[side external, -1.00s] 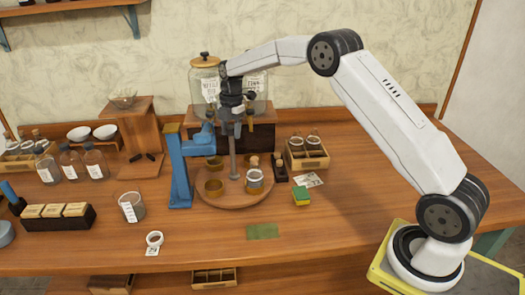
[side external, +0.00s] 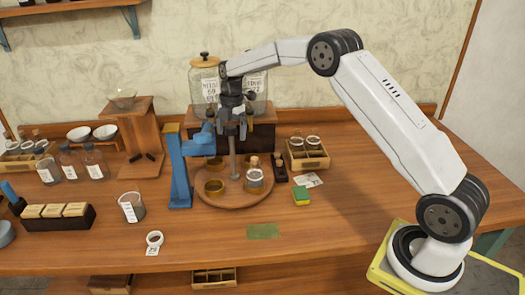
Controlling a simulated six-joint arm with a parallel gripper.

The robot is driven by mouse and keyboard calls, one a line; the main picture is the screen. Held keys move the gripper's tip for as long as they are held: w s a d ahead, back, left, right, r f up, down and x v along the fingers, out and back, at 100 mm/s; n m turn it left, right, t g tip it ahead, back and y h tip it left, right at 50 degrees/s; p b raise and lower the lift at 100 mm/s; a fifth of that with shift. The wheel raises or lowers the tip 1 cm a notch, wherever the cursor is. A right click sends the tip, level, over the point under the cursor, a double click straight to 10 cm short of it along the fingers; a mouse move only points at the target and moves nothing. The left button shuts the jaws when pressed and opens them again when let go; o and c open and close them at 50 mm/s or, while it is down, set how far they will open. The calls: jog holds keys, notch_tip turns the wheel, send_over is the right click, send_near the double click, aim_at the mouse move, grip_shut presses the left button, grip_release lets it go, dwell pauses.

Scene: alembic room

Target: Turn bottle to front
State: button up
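A round wooden turntable (side external: 222,203) stands on the bench with a grey centre post (side external: 233,160). A corked glass bottle (side external: 255,182) with a pale band stands upright on its front right part. Brass-coloured cups (side external: 214,188) stand around the post, one at front left and another behind. My gripper (side external: 232,131) points down at the top of the post, above and behind the bottle and apart from it. Its fingers are small and dark here; whether they touch or grip the post top is unclear.
A blue stand (side external: 179,170) rises at the turntable's left edge, its arm reaching toward the post. A large lidded jar (side external: 205,82) stands behind. The bench's right side is clear.

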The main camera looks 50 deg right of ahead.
jog(key=shift+w+r, duration=0.1)
jog(key=shift+r, duration=0.1)
dwell(0.3)
jog(key=shift+r, duration=3.35)
jog(key=shift+s+a+f+m, duration=0.1)
jog(key=shift+s+a+m, duration=0.15)
jog(key=shift+s+m, duration=0.2)
jog(key=s+a+f+m+t, duration=0.1)
jog(key=s+a+f+m, duration=0.1)
jog(key=s+m, duration=0.4)
jog(key=s+a+f+m+t+h, duration=0.1)
jog(key=s+a+f+m, duration=0.2)
jog(key=s+m, duration=0.4)
jog(key=s+a+f+m+t, duration=0.1)
jog(key=s+a+f+m, duration=0.2)
jog(key=s, duration=1.2)
jog(key=m, duration=0.3)
jog(key=shift+s+a, duration=0.25)
jog(key=shift+a, duration=0.05)
